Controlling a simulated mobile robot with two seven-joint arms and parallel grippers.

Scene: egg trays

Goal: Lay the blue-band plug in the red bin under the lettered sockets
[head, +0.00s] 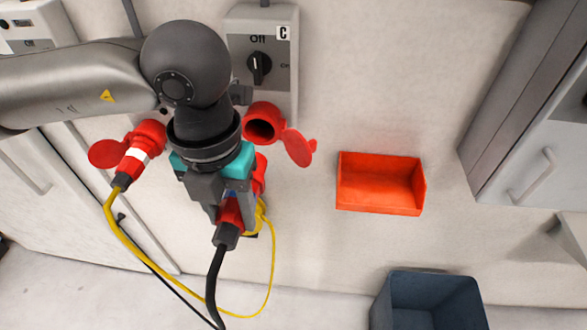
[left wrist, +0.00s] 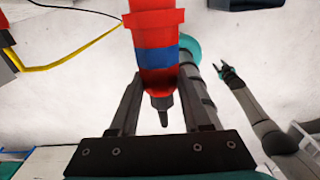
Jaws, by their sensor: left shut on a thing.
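My left gripper (head: 229,215) is shut on a red plug (head: 230,212) with a black cable, in front of the wall below the lettered box. In the left wrist view the blue band (left wrist: 158,56) shows on this plug (left wrist: 155,25), between the fingers. The red bin (head: 381,207) is on the wall to the right and looks empty. A red socket (head: 263,127) with its lid open is under switch box C (head: 283,70). The right gripper (left wrist: 231,73) is small in the left wrist view; its jaw state is unclear.
A white-band plug (head: 135,158) with a yellow cable sits in a socket at the left. Another red part (head: 260,175) is partly hidden behind my gripper. A blue-grey bin (head: 425,280) stands below the red bin. A grey cabinet (head: 525,150) is at the right.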

